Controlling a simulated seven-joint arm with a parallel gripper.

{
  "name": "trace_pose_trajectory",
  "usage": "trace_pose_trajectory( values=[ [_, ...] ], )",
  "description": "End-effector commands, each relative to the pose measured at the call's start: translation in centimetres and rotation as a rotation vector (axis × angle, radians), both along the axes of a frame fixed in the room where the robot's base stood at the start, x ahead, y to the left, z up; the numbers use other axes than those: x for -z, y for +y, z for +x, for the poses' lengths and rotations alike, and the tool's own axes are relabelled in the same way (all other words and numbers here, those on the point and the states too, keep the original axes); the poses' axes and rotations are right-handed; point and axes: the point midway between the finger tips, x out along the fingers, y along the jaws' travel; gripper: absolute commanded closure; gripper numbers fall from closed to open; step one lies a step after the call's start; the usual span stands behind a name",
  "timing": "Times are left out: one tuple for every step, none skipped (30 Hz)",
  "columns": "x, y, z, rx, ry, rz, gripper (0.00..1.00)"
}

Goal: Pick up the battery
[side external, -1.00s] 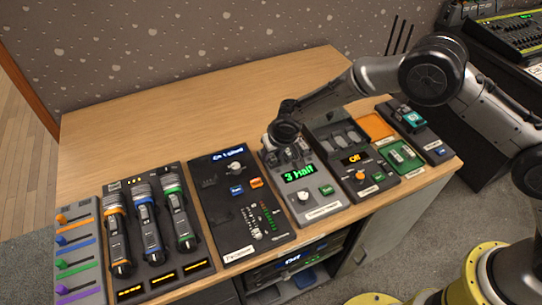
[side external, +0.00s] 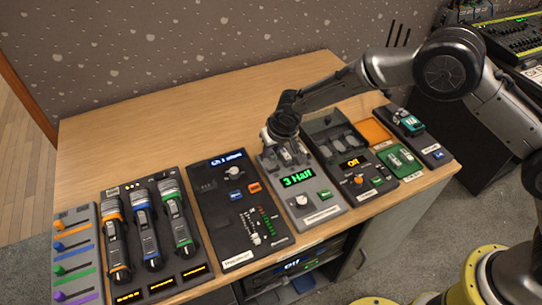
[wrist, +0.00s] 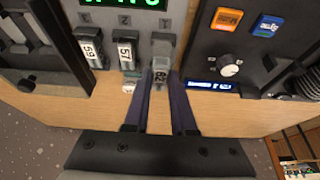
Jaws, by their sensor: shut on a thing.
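In the wrist view, a small grey block marked 62 (wrist: 161,76), which looks like a battery, is between the two fingers of my gripper (wrist: 162,84). Similar blocks marked 57 (wrist: 126,52) and 59 (wrist: 90,48) stand beside it in a row on the grey charger-like unit (side external: 322,209). That unit's green display reads "3 Half". In the side view my gripper (side external: 283,148) is over the back end of this unit and hides most of what it holds. I cannot tell how far the held block is clear of its slot.
A dark panel with a knob (side external: 236,201) is close on the left. A dark open-lidded unit (side external: 378,186) is close on the right. Three microphones (side external: 150,238) lie further left. The wooden table (side external: 180,120) is bare behind the devices.

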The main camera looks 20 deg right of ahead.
Motion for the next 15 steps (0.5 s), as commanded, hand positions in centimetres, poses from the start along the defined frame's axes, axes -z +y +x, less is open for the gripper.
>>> trace_pose_trajectory(
  values=[
    [-0.9,-0.3,-0.7,0.000,0.001,0.000,1.00],
    [-1.4,-0.5,-1.1,0.000,0.000,0.000,1.00],
    [-2.2,-0.8,-1.8,0.000,-0.001,0.000,1.00],
    [-2.9,-1.0,-2.2,0.000,-0.001,0.001,1.00],
    [-3.5,-1.2,-2.7,-0.001,-0.001,0.000,1.00],
    [-4.4,-1.5,-3.4,-0.001,-0.001,0.000,1.00],
    [-5.1,-1.8,-3.9,-0.001,-0.002,0.000,1.00],
    [-5.7,-2.0,-4.4,-0.002,-0.001,-0.001,1.00],
    [-6.0,-2.4,-5.3,-0.002,0.002,-0.003,1.00],
    [-6.2,-2.7,-5.9,-0.001,0.003,-0.003,1.00],
    [-6.5,-3.0,-6.5,-0.001,0.003,-0.002,1.00],
    [-6.8,-3.3,-7.2,-0.002,0.002,-0.002,1.00],
    [-7.1,-3.5,-7.7,-0.002,0.001,-0.002,1.00],
    [-7.3,-3.8,-8.3,-0.002,0.002,-0.002,1.00],
    [-7.6,-4.1,-8.9,-0.001,0.002,-0.002,1.00]
  ],
)
